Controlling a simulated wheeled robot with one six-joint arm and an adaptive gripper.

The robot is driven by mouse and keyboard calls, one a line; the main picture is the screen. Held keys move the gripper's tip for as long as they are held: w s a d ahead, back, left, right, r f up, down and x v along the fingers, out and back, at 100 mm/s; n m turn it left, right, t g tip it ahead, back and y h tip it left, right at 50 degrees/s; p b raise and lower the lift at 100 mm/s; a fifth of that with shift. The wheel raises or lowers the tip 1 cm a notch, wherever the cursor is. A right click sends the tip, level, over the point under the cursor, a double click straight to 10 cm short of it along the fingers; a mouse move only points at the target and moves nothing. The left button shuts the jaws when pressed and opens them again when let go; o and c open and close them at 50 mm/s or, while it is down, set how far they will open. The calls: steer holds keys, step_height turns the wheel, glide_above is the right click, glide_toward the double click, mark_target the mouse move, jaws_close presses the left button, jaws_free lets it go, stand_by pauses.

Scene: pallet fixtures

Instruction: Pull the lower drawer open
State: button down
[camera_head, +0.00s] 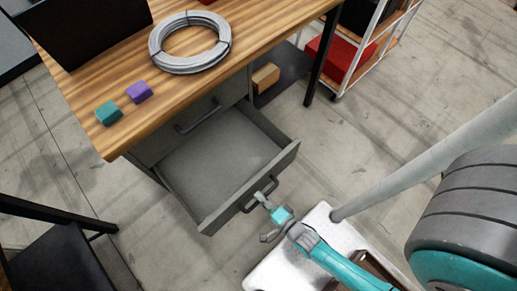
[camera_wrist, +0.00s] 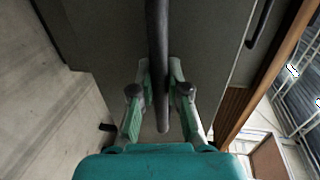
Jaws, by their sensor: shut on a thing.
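The grey lower drawer (camera_head: 222,165) stands pulled out far from the cabinet under the wooden desk, and its inside looks empty. Its dark bar handle (camera_head: 260,195) is on the front panel. My gripper (camera_head: 265,202) is at this handle, in front of the drawer. In the wrist view, my gripper (camera_wrist: 161,85) has its two fingers on either side of the dark handle bar (camera_wrist: 158,40), shut on it. The upper drawer, with its own handle (camera_head: 197,116), is shut above the lower one.
On the wooden desk (camera_head: 110,75) are a coil of grey cable (camera_head: 190,42), a teal block (camera_head: 109,113) and a purple block (camera_head: 139,91). A black chair (camera_head: 60,255) stands at lower left. A white-framed shelf (camera_head: 370,50) with red bins is at upper right.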

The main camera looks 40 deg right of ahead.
steer(key=c, duration=1.1)
jaws_free()
steer(key=shift+c, duration=0.2)
steer(key=shift+r, duration=0.1)
